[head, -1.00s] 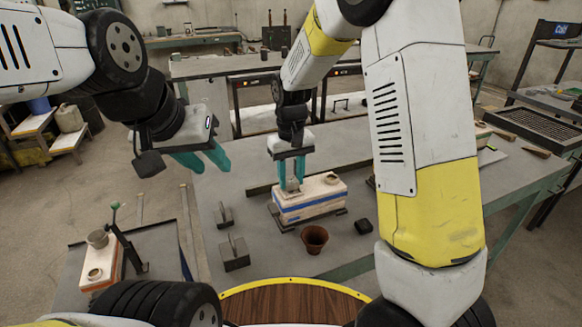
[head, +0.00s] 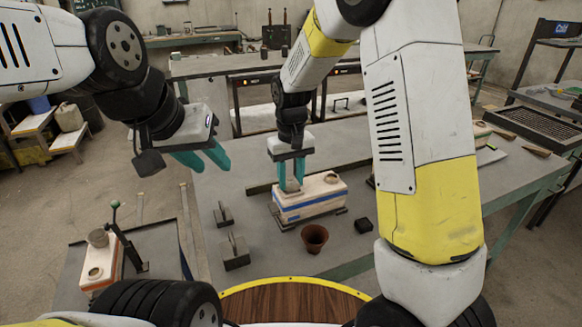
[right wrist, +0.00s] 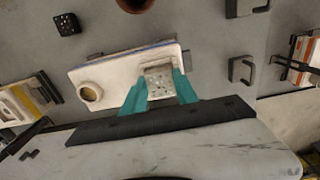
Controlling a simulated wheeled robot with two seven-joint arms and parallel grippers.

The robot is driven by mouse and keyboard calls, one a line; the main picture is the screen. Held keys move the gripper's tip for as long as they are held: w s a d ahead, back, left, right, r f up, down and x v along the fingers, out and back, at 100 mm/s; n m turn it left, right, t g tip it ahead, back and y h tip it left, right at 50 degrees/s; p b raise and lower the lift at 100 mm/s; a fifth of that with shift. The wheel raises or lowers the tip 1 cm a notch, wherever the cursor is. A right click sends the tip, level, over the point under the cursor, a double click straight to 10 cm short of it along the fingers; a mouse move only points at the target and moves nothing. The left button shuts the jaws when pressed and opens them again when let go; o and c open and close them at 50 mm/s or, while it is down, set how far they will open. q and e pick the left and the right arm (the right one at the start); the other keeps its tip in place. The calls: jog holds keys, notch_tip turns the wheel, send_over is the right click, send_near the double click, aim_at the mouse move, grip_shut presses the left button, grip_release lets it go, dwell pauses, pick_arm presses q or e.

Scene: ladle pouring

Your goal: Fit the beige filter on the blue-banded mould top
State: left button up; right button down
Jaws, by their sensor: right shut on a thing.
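The white mould with a blue band (head: 312,205) stands on the table in the head view. The right wrist view shows its pale top (right wrist: 115,74) from above, with a round opening near the left end. The beige filter (right wrist: 160,84), a small perforated square, is between the teal fingers of my right gripper (right wrist: 160,92), over the mould's other end. In the head view my right gripper (head: 291,184) points straight down there. I cannot tell whether the filter touches the mould top. My left gripper (head: 207,162) is open and empty, left of the mould above the table.
A brown cup (head: 314,238) and a small black block (head: 364,225) stand near the mould. Two grey handled weights (head: 236,252) are left of it. An orange-banded mould (head: 103,268) stands on a side table at the left.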

jog(key=shift+s+f, duration=0.15)
jog(key=shift+f, duration=0.5)
jog(key=c, duration=0.9)
grip_release()
jog(key=shift+o, duration=0.2)
notch_tip(320, 180, up, 8)
jog(key=shift+r, duration=0.2)
jog(key=shift+d+r, duration=0.1)
